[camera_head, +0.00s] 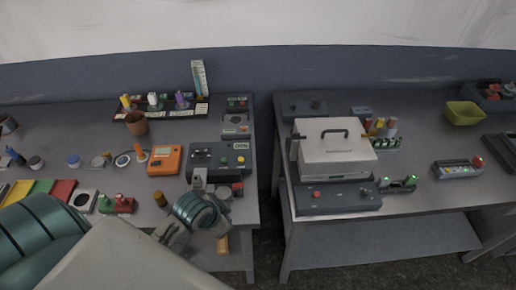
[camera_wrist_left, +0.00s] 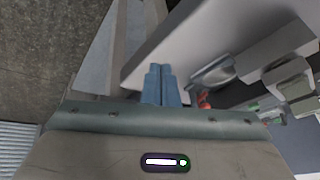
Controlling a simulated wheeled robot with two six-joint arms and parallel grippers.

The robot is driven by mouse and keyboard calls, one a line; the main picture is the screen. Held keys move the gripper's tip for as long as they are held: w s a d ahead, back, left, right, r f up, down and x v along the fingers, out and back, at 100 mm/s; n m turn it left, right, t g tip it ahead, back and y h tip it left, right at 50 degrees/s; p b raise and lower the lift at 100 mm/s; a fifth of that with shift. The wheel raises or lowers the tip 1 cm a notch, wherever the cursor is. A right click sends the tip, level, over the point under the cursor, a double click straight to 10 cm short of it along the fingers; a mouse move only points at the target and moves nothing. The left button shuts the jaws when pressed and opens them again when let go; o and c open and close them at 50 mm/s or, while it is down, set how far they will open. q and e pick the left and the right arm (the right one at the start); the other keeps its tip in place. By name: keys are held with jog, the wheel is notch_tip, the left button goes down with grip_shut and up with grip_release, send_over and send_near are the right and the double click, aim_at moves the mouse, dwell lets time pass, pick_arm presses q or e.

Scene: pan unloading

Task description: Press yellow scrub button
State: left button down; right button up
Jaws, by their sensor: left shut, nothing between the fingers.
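My left arm comes in from the left in the head view, and its teal wrist (camera_head: 195,212) is over the front right part of the left table. In the left wrist view my left gripper (camera_wrist_left: 160,68) is shut, its two blue fingers together with nothing between them, close to the table edge. I cannot make out for certain which button is the yellow scrub button. A dark grey control box (camera_head: 220,157) with a green display and small buttons stands just behind the wrist. My right gripper is not in view.
An orange meter (camera_head: 165,160) and a brown cup (camera_head: 137,123) stand on the left table. A gap separates the tables. A yellow bowl (camera_head: 464,113) is far right.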

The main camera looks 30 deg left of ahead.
aim_at(241, 160)
pick_arm(q)
jog(key=w+a+r+m, duration=0.1)
jog(key=w, duration=0.3)
jog(key=w+a+r+m+t+h, duration=0.1)
jog(key=w+r+m, duration=0.1)
jog(key=w, duration=0.1)
jog(key=w+a+r+m, duration=0.1)
jog(key=w, duration=0.3)
jog(key=shift+w+a+r+m+t+h, duration=0.1)
jog(key=shift+w+r+m+t+h, duration=0.2)
jog(key=shift+w+r+m, duration=0.1)
jog(key=w+a+r+m+t+h, duration=0.1)
jog(key=w+a+r+m, duration=0.2)
jog(key=w+a+r, duration=0.2)
jog(key=w+r, duration=0.2)
jog(key=w, duration=0.2)
jog(key=shift+w+a+r+m+t, duration=0.2)
jog(key=shift+r+m+t, duration=0.1)
jog(key=shift+t, duration=0.1)
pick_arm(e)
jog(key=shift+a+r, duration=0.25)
pick_arm(q)
jog(key=shift+d+f, duration=0.1)
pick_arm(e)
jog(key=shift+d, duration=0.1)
